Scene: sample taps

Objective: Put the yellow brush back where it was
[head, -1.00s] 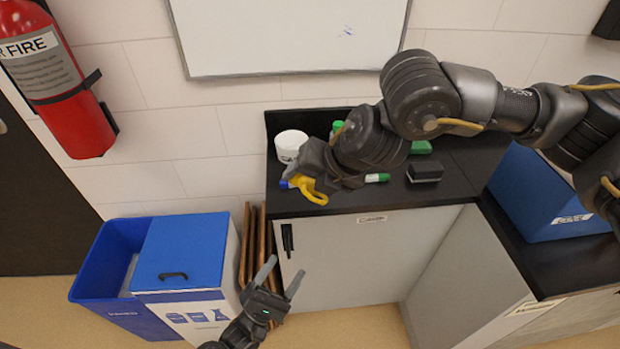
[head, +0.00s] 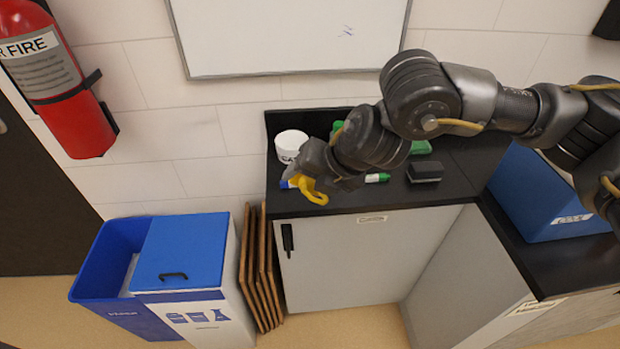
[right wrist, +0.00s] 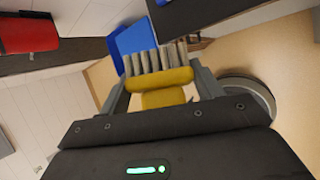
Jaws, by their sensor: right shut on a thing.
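The yellow brush (head: 313,194) shows in the head view below my right gripper (head: 301,182), over the front left of the black counter (head: 350,203). In the right wrist view the brush (right wrist: 160,79), with a yellow body and pale grey bristles, sits between the two fingers of my right gripper (right wrist: 160,88), which is shut on it. I cannot tell whether the brush touches the counter, as my arm hides part of that spot. My left gripper is not in view.
A white tub (head: 290,143) stands behind the gripper. A green-capped marker (head: 377,178) and a black eraser (head: 425,172) lie to the right. Green items are partly hidden by my arm. Blue bins (head: 180,250) stand on the floor at left, beside brown boards (head: 262,275).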

